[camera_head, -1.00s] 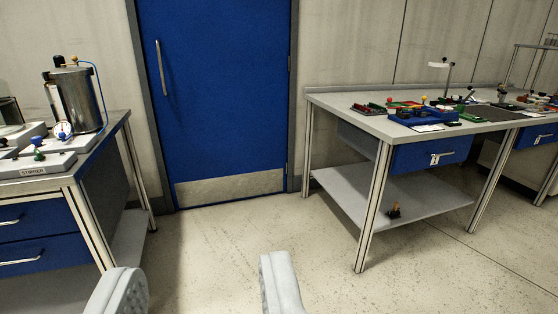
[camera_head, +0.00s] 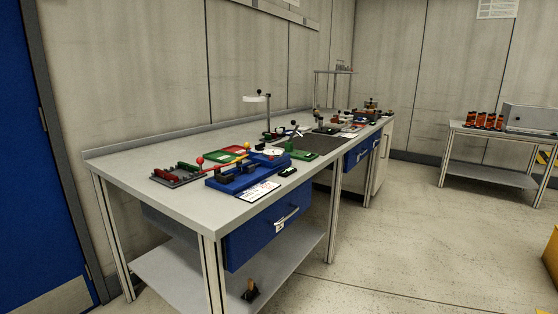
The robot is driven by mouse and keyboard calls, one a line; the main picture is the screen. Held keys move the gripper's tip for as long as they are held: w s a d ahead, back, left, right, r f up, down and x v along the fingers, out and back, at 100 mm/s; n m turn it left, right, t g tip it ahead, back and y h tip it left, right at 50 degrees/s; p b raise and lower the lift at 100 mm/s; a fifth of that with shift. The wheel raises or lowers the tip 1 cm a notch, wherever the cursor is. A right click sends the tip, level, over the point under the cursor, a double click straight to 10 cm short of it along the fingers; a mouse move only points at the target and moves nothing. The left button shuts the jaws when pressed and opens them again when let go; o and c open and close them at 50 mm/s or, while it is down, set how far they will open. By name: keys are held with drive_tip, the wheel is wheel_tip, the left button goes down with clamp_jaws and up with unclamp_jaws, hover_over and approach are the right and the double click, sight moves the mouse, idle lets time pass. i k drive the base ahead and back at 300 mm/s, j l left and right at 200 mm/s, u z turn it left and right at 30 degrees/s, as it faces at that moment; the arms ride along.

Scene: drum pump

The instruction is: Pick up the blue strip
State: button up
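I cannot pick out a separate blue strip for certain. A blue fixture (camera_head: 228,182) with dark blocks on it sits near the front of the grey workbench (camera_head: 150,150). A red lever with a red ball and a yellow end is by this fixture, and a white round dial is on its right part. My gripper is outside the picture, so its fingers cannot be seen.
A dark rack with red and green parts (camera_head: 180,174), red and green trays, a white paper (camera_head: 258,191) and a lamp (camera_head: 257,99) are on the bench. A blue drawer (camera_head: 255,240) hangs below. A side table (camera_head: 485,175) stands far right. The floor between is clear.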

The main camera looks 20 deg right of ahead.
sight(235, 170)
drive_tip(key=i+l+z, duration=0.2)
drive_tip(key=i, duration=0.65)
drive_tip(key=i+l+z, duration=0.15)
drive_tip(key=i, duration=0.7)
